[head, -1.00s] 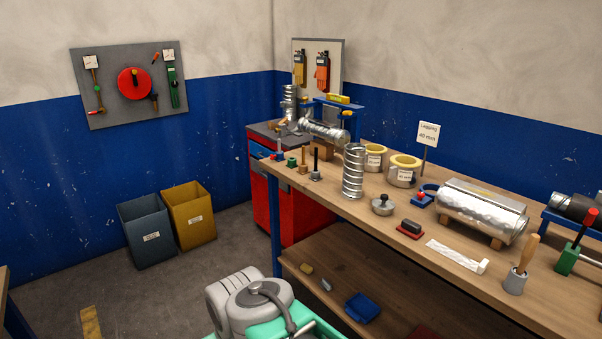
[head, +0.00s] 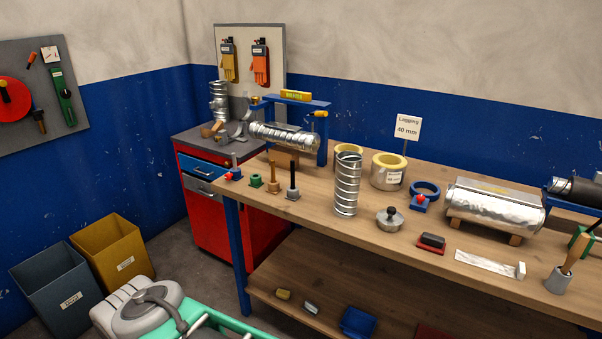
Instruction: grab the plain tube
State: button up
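Several tubes are on the wooden workbench (head: 400,238). A silver tube with spiral ridges (head: 346,184) stands upright near the bench's left part. Another ridged silver tube (head: 284,136) lies level at the blue stand behind it. A wide, foil-like silver cylinder (head: 494,203) without clear spiral ridges lies on wooden supports at the right. A dark tube (head: 576,189) lies at the far right, cut by the picture edge. I cannot tell for sure which is the plain tube. My gripper is not in view.
Pegs (head: 292,181), a round metal weight (head: 390,219), a red-based block (head: 431,243) and tape rolls (head: 388,171) stand around the upright tube. A red cabinet (head: 215,215) is at the bench's left end. Two bins (head: 112,250) stand on the floor.

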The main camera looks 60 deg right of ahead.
aim_at(348, 171)
jog(key=i, duration=0.75)
jog(key=z, duration=1.85)
jog(key=i, duration=0.5)
